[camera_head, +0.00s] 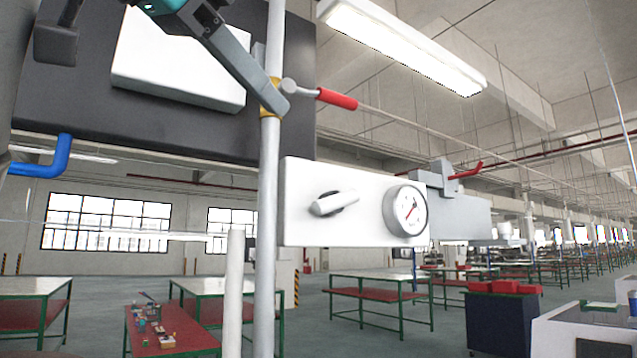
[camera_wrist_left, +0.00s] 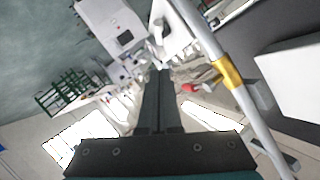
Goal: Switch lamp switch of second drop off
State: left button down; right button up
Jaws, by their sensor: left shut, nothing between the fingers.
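A white panel (camera_head: 300,232) hangs beside a vertical grey pole (camera_head: 268,190). It carries a light-coloured rotary handle (camera_head: 334,203), tilted slightly up to the right, and a round gauge (camera_head: 405,210). No label shows which control is the lamp switch. My left gripper (camera_head: 277,104) comes in from the upper left, its shut fingers in front of the pole by a yellow band. In the left wrist view the shut, empty fingers (camera_wrist_left: 160,74) point towards white equipment, with the pole to their right. Contact with the pole cannot be told. My right gripper is not in view.
A red-handled lever (camera_head: 337,99) sits right of the pole. A dark board (camera_head: 80,105) with a white box (camera_head: 180,70) stands behind the gripper. A blue hook (camera_head: 45,165) sticks out below. Work tables (camera_head: 380,282) stand farther back, with open floor between them.

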pick_arm(q)
jog(key=p, duration=0.2)
send_near(329, 198)
jog(key=w+d+r, duration=0.2)
jog(key=d, duration=0.1)
jog(key=w+f, duration=0.2)
jog(key=f, duration=0.1)
jog(key=shift+w+f, duration=0.4)
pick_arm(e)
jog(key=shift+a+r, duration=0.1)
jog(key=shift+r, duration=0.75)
pick_arm(q)
jog(key=shift+w, duration=0.1)
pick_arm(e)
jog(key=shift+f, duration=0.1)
